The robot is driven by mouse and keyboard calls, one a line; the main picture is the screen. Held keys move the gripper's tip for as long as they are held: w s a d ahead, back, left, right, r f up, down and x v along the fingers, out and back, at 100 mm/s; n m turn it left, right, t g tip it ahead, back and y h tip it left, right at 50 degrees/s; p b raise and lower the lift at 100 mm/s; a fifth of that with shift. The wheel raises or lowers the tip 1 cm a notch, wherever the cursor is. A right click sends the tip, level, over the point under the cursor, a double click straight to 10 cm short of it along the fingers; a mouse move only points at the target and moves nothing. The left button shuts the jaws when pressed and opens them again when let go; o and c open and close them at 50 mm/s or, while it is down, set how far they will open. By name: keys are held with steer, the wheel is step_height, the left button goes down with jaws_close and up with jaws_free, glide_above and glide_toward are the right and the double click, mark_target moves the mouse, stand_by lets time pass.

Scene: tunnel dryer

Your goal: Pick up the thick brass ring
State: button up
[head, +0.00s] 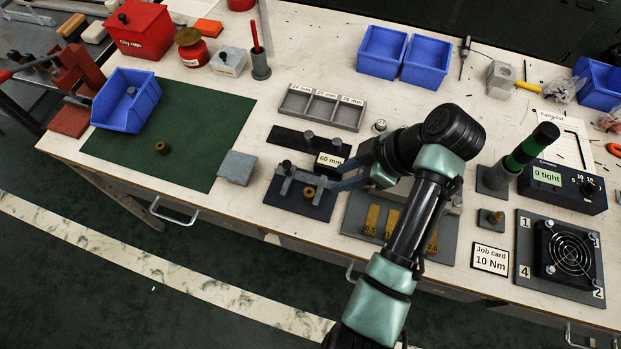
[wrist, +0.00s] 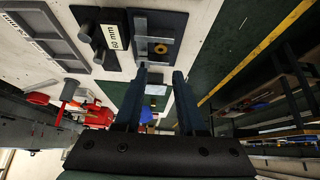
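Two brass rings show in the head view, and I cannot tell for sure which is the thicker. One brass ring (head: 163,148) lies alone on the green mat (head: 200,120). The other brass ring (head: 309,192) sits on a dark plate (head: 322,207) beside a grey fixture (head: 291,175); it also shows in the wrist view (wrist: 161,48), just beyond my fingertips. My gripper (head: 335,174) is above the bench near that plate, its fingers apart. In the wrist view, my gripper (wrist: 160,72) is open with nothing between the fingers.
A black block labelled 60 mm (head: 329,159) stands close to my fingers. A grey flat block (head: 237,167) lies left of the plate. A blue bin (head: 127,100) stands on the mat's left side. A three-compartment tray (head: 321,108) lies behind. The mat's middle is mostly clear.

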glide_toward(310, 192)
steer(key=x, duration=0.4)
steer(key=shift+a, duration=0.4)
steer(key=shift+d+x, duration=0.15)
steer(key=shift+x, duration=1.15)
steer(key=shift+d+x, duration=0.1)
steer(key=shift+x, duration=1.25)
steer(key=shift+f, duration=0.15)
jaws_close()
